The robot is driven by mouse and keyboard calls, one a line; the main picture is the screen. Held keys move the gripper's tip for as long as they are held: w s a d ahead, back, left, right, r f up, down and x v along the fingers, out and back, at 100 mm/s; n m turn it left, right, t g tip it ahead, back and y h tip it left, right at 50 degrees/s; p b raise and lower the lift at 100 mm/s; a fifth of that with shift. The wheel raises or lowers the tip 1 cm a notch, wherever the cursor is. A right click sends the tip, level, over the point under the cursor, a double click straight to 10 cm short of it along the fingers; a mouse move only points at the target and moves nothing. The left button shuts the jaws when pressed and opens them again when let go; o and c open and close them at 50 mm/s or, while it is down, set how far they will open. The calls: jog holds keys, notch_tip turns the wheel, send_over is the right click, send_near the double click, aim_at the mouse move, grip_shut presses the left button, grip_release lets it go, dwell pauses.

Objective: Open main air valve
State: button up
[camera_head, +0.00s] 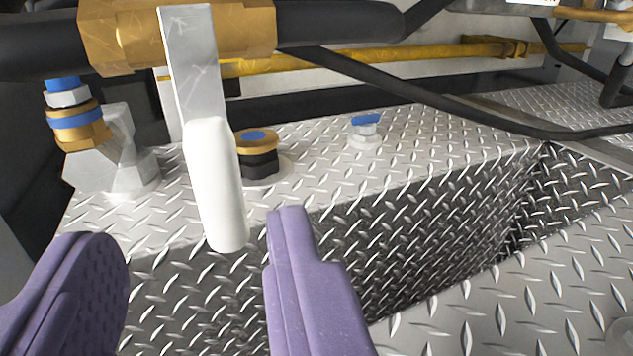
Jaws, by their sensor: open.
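The valve's lever handle (213,185) hangs down from a brass valve body (178,36) at the upper left. The lever is a flat silver metal strip with a white rounded grip at its lower end. The brass body sits in line with a thick black hose or pipe. My gripper (195,235) shows two purple fingers, spread apart with nothing held between them. The left finger is at the lower left and the right finger at the lower middle. The white grip's lower end appears in the gap between them, nearer the right finger. Whether either finger touches it cannot be told.
Diamond-plate metal steps (420,140) fill the middle and right. A brass fitting with a blue cap (255,150), a small blue-capped fitting (364,130) and a larger blue-banded fitting (78,120) stand near the lever. Black hoses (430,95) and a yellow pipe (400,53) cross behind.

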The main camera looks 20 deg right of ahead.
aim_at(211, 179)
jog(key=w, duration=0.2)
jog(key=w+b, duration=0.1)
jog(key=w, duration=0.2)
jog(key=w+d+b, duration=0.1)
jog(key=w, duration=0.1)
jog(key=shift+w+d, duration=0.1)
jog(key=shift+w, duration=0.2)
grip_shut()
